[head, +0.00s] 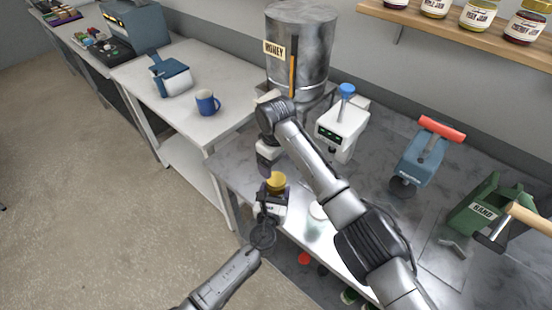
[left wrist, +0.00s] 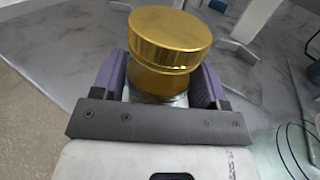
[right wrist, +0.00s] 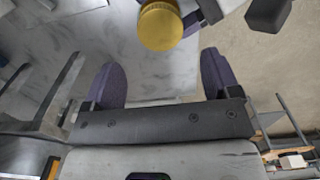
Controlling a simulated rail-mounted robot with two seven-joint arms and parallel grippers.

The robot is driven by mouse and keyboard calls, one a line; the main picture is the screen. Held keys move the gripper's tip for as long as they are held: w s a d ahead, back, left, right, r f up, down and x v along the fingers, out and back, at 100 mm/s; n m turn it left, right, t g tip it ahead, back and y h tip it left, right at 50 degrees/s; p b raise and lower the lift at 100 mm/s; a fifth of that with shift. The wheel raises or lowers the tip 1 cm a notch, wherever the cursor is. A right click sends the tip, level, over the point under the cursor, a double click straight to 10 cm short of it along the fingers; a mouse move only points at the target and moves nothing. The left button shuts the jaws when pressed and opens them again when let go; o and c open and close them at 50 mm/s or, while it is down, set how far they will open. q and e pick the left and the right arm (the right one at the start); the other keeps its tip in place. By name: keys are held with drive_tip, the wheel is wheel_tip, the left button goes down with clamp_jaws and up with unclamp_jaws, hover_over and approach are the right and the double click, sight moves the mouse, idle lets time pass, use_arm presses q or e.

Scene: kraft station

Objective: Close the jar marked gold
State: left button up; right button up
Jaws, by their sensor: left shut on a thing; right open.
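A jar with a gold lid (head: 276,181) is at the front left edge of the steel counter. My left gripper (head: 270,206) is shut on this jar from the front. In the left wrist view the round gold lid (left wrist: 170,35) stands above the fingers, with a narrower gold band under it; the fingers hide most of the jar body. I cannot tell whether the lid is fully seated. My right gripper (head: 265,163) is open and empty above the jar. In the right wrist view the lid (right wrist: 160,25) is beyond and apart from the open fingertips.
A steel honey tank (head: 300,50) and a white device with a blue knob (head: 342,130) stand behind. A blue press with a red handle (head: 425,155) and a green nano box (head: 490,205) are at right. A blue mug (head: 207,102) is on the white table.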

sight(276, 179)
drive_tip(key=shift+f, duration=3.6)
drive_tip(key=c, duration=0.9)
drive_tip(key=m, duration=0.6)
drive_tip(key=shift+m, duration=0.3)
drive_tip(key=m, duration=0.5)
drive_tip(key=o, duration=1)
drive_tip(key=shift+r, duration=0.15)
drive_tip(key=shift+r, duration=2.15)
